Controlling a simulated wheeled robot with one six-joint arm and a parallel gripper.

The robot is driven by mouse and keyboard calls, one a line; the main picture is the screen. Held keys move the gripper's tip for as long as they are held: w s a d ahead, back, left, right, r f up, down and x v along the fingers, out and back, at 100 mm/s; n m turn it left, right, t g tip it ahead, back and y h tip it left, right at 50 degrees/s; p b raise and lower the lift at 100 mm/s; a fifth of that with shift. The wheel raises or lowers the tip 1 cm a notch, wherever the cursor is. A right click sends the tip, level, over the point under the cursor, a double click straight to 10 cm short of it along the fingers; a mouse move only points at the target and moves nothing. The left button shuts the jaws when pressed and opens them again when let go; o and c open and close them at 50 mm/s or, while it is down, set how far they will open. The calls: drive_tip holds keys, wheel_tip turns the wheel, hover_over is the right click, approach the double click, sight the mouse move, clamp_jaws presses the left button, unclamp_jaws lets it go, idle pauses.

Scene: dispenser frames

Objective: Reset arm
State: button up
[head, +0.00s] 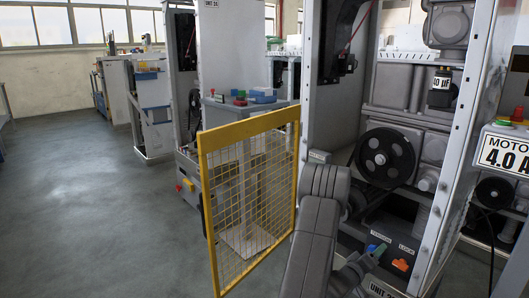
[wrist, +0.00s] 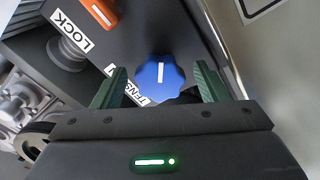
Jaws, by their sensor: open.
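My gripper (wrist: 158,74) is open, with its two green fingers apart on either side of a blue knob (wrist: 160,80) in the wrist view. The knob has a white pointer line, and I cannot tell whether the fingers touch it. A partly hidden label beside the knob reads "TENS…". An orange lever (wrist: 103,12) sits near a "LOCK" label (wrist: 72,30). In the head view my grey arm reaches down to the dark panel at the machine's base, where the orange lever (head: 400,265) also shows right of my gripper (head: 374,254).
A yellow mesh gate (head: 248,195) stands open left of my arm. The machine cabinet's white upright (head: 455,150) rises right of it. A black pulley (head: 384,157) sits above the panel. A motor box (head: 505,150) is at the far right. The floor at left is clear.

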drive_tip(key=m, duration=0.5)
drive_tip(key=shift+a+m, duration=0.1)
drive_tip(key=shift+m, duration=0.2)
drive_tip(key=m, duration=0.6)
drive_tip(key=p+v, duration=0.2)
drive_tip(key=v, duration=0.6)
drive_tip(key=shift+a, duration=0.2)
drive_tip(key=shift+s, duration=0.15)
